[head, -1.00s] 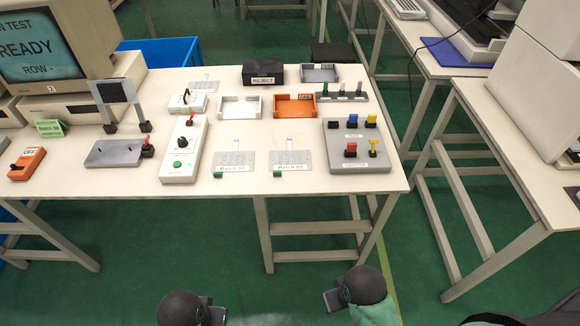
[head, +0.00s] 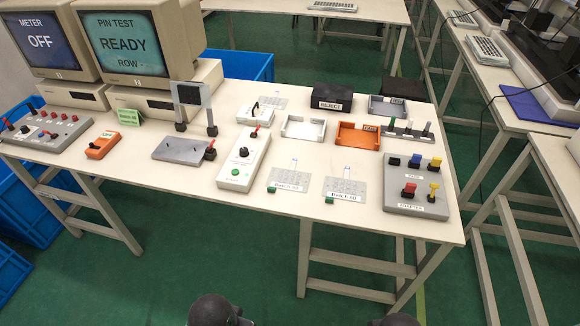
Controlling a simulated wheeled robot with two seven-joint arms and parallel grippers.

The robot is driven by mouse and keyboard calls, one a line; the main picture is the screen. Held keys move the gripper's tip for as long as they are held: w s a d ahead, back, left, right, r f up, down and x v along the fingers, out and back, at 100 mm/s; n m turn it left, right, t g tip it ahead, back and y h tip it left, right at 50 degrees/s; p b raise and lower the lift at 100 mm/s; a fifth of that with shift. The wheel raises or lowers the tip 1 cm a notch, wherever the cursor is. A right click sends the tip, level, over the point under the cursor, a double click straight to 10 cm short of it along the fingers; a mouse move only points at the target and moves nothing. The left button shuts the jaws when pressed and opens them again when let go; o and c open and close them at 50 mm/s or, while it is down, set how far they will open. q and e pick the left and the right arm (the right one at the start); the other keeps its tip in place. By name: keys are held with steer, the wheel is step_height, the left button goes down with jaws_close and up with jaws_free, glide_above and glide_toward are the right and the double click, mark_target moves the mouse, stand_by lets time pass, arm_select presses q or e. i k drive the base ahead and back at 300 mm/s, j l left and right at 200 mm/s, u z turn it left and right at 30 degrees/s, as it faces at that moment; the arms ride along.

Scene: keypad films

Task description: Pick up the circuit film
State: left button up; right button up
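Two thin, pale grey, see-through films lie flat on the white table, each with a printed key grid, a narrow tail, a label strip and a green tab. The left film (head: 292,177) is right of the white tester box, and the right film (head: 346,187) is left of the grey adapter block. A similar film (head: 271,98) lies at the back, partly hidden by a white device. The task does not tell which one is meant. Dark round parts of my arms show at the bottom edge, well short of the table. My gripper fingers do not show.
Behind the films stand a white tray (head: 304,128), an orange tray (head: 358,136) and a black REJECT box (head: 332,97). The white tester box (head: 244,160) and grey adapter block (head: 416,188) flank them. The PIN TEST monitor (head: 126,44) reads READY. Green floor is open in front.

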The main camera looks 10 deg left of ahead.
mark_target(346, 190)
steer(key=u, duration=0.55)
steer(key=k+l+u, duration=0.15)
steer(key=l+u, duration=0.3)
steer(key=k+l+u, duration=0.15)
steer(key=l+u, duration=0.15)
steer(key=u, duration=0.2)
steer(key=k+l+u, duration=0.25)
steer(key=u, duration=0.2)
steer(key=k+l, duration=0.25)
steer(key=k+l+u, duration=0.1)
steer(key=k, duration=0.3)
steer(key=l, duration=0.1)
